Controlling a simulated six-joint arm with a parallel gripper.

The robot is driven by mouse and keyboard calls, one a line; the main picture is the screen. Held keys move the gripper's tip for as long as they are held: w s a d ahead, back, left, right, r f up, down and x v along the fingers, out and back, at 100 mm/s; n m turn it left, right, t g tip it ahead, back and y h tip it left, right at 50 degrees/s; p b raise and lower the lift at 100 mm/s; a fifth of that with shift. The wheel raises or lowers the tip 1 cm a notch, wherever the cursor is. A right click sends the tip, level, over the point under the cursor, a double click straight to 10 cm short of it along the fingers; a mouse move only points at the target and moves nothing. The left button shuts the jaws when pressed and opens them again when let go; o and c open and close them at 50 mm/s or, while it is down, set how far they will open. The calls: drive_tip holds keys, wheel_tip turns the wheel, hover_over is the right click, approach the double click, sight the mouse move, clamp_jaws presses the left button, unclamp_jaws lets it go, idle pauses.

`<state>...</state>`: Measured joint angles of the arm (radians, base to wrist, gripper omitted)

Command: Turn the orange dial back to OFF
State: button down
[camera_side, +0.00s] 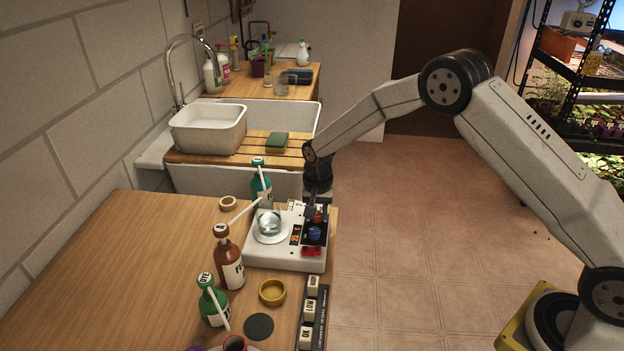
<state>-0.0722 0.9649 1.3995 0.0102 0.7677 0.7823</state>
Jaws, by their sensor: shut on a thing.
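The white device (288,259) stands on the wooden table, with a dark control panel on its right side. The orange dial (318,216) is at the far end of that panel, partly covered by my gripper. My gripper (315,209) points down over the panel and is shut on the orange dial. The dial's pointer and its OFF mark are too small to read. A blue dial (314,233) sits just nearer on the same panel, and a red switch (311,251) sits at its near end.
A round clear vessel (268,222) sits on the device's plate. A brown bottle (229,258) and green bottles (262,188) (212,302) with white spouts stand to the left. A yellow dish (272,292) and lettered blocks (309,309) lie nearer. The table's left middle is clear.

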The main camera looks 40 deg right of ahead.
drive_tip(key=shift+n, duration=0.3)
drive_tip(key=n, duration=1.1)
drive_tip(key=shift+w+r, duration=0.1)
idle(0.3)
drive_tip(key=shift+c, duration=1.8)
unclamp_jaws()
drive_tip(key=shift+r, duration=3.9)
